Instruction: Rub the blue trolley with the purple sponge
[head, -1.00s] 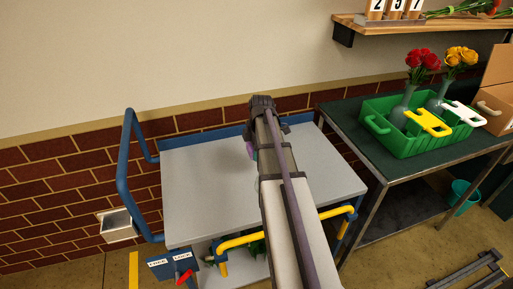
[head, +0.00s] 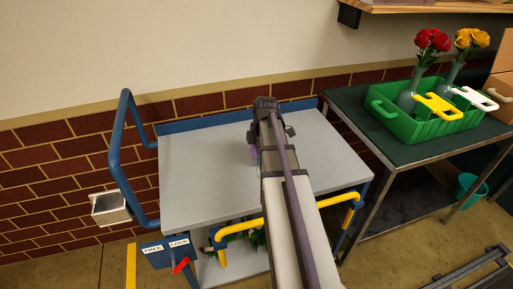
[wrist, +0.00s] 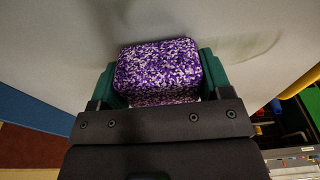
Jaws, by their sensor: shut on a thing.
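The blue trolley has a blue push handle and a grey top (head: 200,180) with a blue back edge. In the wrist view its grey top (wrist: 60,45) bears a faint greenish-dark smudge at the upper right. My gripper (wrist: 157,80) is shut on the purple sponge (wrist: 157,65), speckled purple and white, held between its green fingers over the top. In the head view my arm mostly hides the gripper, and only a sliver of the sponge (head: 254,154) shows. I cannot tell whether the sponge touches the surface.
A dark green table (head: 420,155) stands close on the right, bearing a green crate (head: 400,125) with flowers in vases. A yellow rail (head: 240,229) runs along the trolley's front. A brick wall stands behind. The left part of the trolley top is clear.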

